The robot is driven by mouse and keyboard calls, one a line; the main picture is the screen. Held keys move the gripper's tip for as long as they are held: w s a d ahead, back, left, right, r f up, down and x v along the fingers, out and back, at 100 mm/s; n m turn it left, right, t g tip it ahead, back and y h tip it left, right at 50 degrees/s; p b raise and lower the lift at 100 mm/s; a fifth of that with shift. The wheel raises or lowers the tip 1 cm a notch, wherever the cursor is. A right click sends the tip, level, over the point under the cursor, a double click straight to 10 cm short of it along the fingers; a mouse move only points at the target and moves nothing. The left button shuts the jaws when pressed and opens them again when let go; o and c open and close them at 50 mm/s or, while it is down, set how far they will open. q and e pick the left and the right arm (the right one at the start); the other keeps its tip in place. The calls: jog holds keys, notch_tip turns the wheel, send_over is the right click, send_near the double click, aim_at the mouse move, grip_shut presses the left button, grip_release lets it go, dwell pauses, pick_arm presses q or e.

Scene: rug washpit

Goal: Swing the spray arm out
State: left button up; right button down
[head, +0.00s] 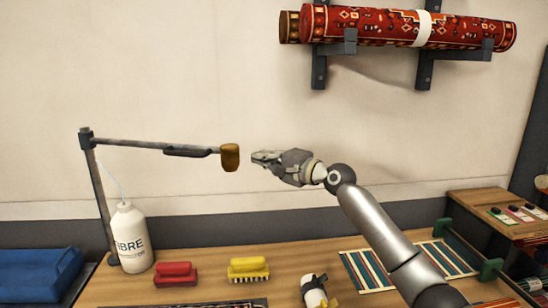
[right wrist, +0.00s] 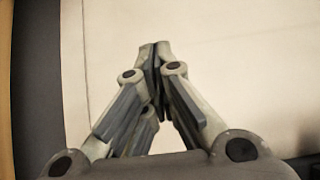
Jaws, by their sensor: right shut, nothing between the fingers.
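The spray arm (head: 160,145) is a thin dark bar that reaches right from the top of a grey post (head: 100,200) in the head view. It has a dark grip along its underside and a brown cylindrical head (head: 230,157) at its right end. My right gripper (head: 256,158) is just right of the brown head, at about the same height, with a small gap showing between them. Its fingers are closed together and empty; the right wrist view shows the fingertips (right wrist: 155,52) meeting against the pale wall. My left gripper is not in view.
A white bottle (head: 132,240) stands by the post. A red brush (head: 175,274), a yellow brush (head: 248,269) and striped rug pieces (head: 366,270) lie on the wooden bench. Rolled rugs (head: 375,27) rest on wall brackets above.

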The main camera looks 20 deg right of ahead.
jog(key=a+p, duration=0.1)
jog(key=a, duration=0.1)
jog(key=a+p, duration=0.2)
jog(key=shift+w+a, duration=0.2)
jog(key=shift+a, duration=0.05)
dwell(0.6)
